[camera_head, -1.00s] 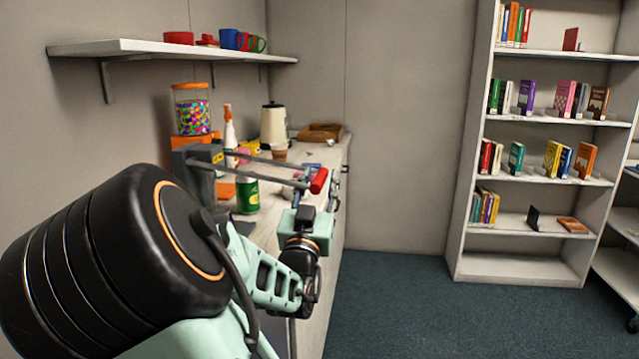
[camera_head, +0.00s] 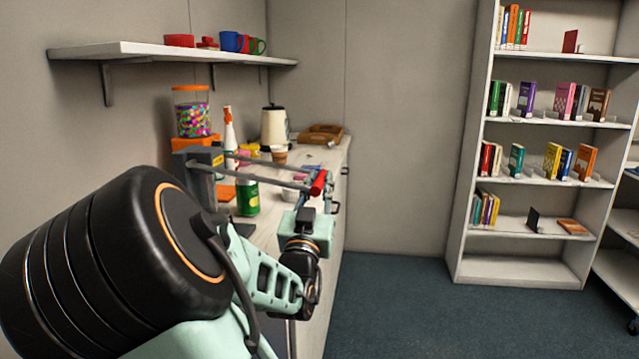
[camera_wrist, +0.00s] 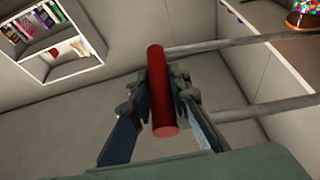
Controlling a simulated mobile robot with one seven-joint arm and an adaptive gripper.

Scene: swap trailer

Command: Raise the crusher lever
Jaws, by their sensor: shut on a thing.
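The crusher (camera_head: 199,165) is a grey device on the counter at the left wall, with two grey lever bars running out to the right. The lever's red handle (camera_head: 318,183) is at the bars' outer end, past the counter's front edge. My gripper (camera_head: 305,212) is at this handle; its fingertips are small and partly hidden in the head view. In the wrist view, the red handle (camera_wrist: 161,90) stands between my two dark fingers, which are shut on it. The lever bars (camera_wrist: 240,45) lead off to the right there.
A green can (camera_head: 247,198) stands under the lever bars. A spray bottle (camera_head: 229,135), a candy jar (camera_head: 192,112) and a white kettle (camera_head: 274,126) stand further back. A wall shelf (camera_head: 130,50) hangs above. The floor right of the counter is clear.

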